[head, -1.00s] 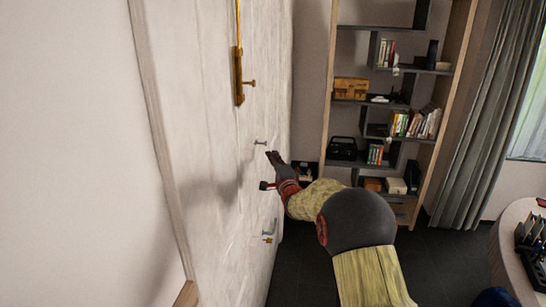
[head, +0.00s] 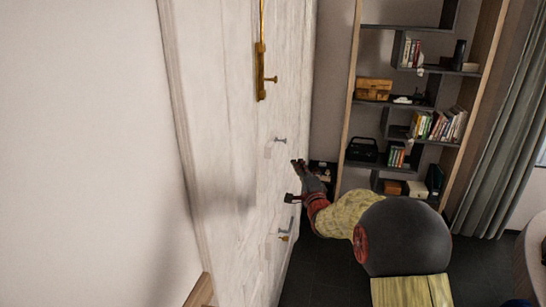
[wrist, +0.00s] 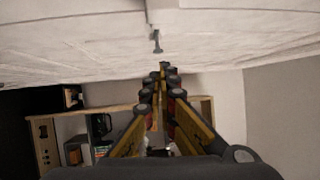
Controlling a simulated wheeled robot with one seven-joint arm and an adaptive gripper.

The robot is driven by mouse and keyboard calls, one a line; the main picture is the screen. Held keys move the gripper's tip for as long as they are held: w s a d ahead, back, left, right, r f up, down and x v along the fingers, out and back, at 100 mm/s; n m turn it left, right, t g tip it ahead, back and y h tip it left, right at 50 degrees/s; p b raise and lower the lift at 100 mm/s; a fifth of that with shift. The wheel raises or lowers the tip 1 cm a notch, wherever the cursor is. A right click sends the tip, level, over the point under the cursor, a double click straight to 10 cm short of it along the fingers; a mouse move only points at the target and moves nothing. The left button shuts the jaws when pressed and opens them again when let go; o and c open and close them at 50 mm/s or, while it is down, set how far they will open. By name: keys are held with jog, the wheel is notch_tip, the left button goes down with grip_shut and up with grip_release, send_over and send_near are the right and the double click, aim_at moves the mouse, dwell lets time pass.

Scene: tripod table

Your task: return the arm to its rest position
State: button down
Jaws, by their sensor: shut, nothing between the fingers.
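My gripper (head: 299,163) is stretched out in front of the white panelled door (head: 238,150), close to its surface and just below a small grey knob (head: 280,140). In the wrist view my gripper (wrist: 163,68) has its fingers running together at the tips, with nothing between them. The grey knob (wrist: 156,42) shows there just beyond the fingertips. It appears apart from them, though the exact gap is hard to judge. My arm reaches in from the lower right of the head view, bent at a large dark joint.
A brass bolt (head: 261,70) sits high on the door, and a handle with a brass part (head: 285,236) sits lower. A bookshelf (head: 348,100) stands behind, with a curtain (head: 497,150) to its right. A round table (head: 532,250) is at the right edge. Dark floor (head: 335,270) is clear.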

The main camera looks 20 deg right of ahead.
jog(key=s+f+n+g, duration=0.4)
jog(key=s+f+g, duration=0.1)
jog(key=f, duration=0.4)
jog(key=s+f+n+g, duration=0.4)
jog(key=s+f, duration=0.1)
jog(key=f, duration=0.4)
jog(key=s+a+n+g+b, duration=0.1)
jog(key=s+a+n+b, duration=0.2)
jog(key=s, duration=1)
jog(key=s+a+n+g+y+b, duration=0.1)
jog(key=s+a+n+b, duration=0.3)
jog(key=s+a, duration=0.6)
jog(key=s+a+n+g+y+b, duration=0.1)
jog(key=s+a+n+b, duration=0.3)
jog(key=s, duration=1.2)
jog(key=a+g+b, duration=0.1)
jog(key=a, duration=0.1)
jog(key=shift+a+r+g, duration=0.15)
jog(key=shift+a+g, duration=0.15)
jog(key=shift+g, duration=0.1)
